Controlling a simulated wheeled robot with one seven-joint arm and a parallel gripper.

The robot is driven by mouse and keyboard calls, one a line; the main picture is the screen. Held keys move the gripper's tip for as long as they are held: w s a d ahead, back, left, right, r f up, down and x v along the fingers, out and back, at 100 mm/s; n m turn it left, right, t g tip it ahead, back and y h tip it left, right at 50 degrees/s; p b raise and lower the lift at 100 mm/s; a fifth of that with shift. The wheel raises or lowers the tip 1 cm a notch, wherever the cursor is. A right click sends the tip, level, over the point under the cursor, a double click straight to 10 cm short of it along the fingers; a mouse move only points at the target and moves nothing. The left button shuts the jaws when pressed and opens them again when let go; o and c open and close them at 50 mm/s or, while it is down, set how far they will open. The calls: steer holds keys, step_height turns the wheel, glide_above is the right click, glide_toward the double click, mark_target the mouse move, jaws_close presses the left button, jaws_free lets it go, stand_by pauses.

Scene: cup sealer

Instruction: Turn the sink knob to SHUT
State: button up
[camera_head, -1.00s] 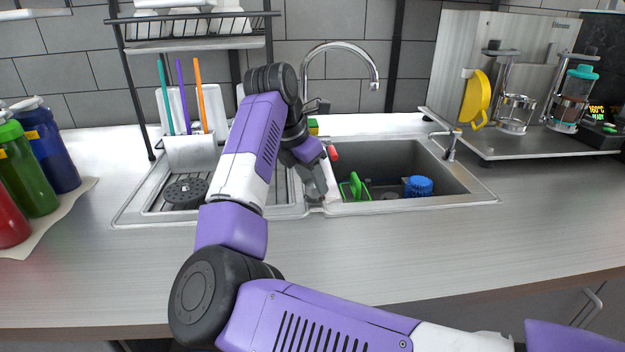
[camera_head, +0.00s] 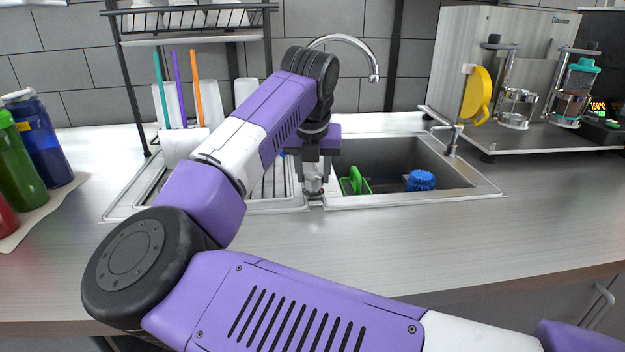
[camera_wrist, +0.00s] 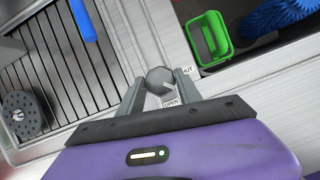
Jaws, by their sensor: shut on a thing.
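The sink knob (camera_wrist: 160,79) is a grey faceted knob on the front rim of the sink. In the wrist view it sits between my two fingers, beside a label reading OPEN (camera_wrist: 171,104) and a partly covered label ending in "UT" (camera_wrist: 187,71). My gripper (camera_wrist: 160,88) is shut on the knob. In the head view my gripper (camera_head: 314,180) points down at the rim between the drainer and the basin, and the knob is mostly hidden there. Which label the knob points at is not clear.
The sink basin (camera_head: 385,150) holds a green caddy (camera_head: 354,182) and a blue brush (camera_head: 420,181). The ribbed drainer lies to the left. The curved faucet (camera_head: 374,70) rises behind my arm. Bottles (camera_head: 42,140) stand at the far left. The front counter is clear.

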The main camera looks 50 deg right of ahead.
steer(key=n+b, duration=0.2)
steer(key=n+t+y+b, duration=0.1)
steer(key=n+b, duration=0.1)
steer(key=n, duration=0.1)
steer(key=shift+d+f+y, duration=0.1)
steer(key=shift+y, duration=0.2)
steer(key=shift+s+n+t+y+b, duration=0.1)
steer(key=shift+n+t+y+b, duration=0.35)
steer(key=shift+n+b, duration=1.05)
steer(key=shift+r+n, duration=0.2)
steer(key=shift+n, duration=0.3)
steer(key=o, duration=1.4)
steer(key=shift+c, duration=0.2)
steer(key=d+p+v, duration=0.1)
steer(key=v, duration=0.6)
steer(key=shift+a+r, duration=0.35)
steer(key=shift+r, duration=0.05)
steer(key=shift+s, duration=0.1)
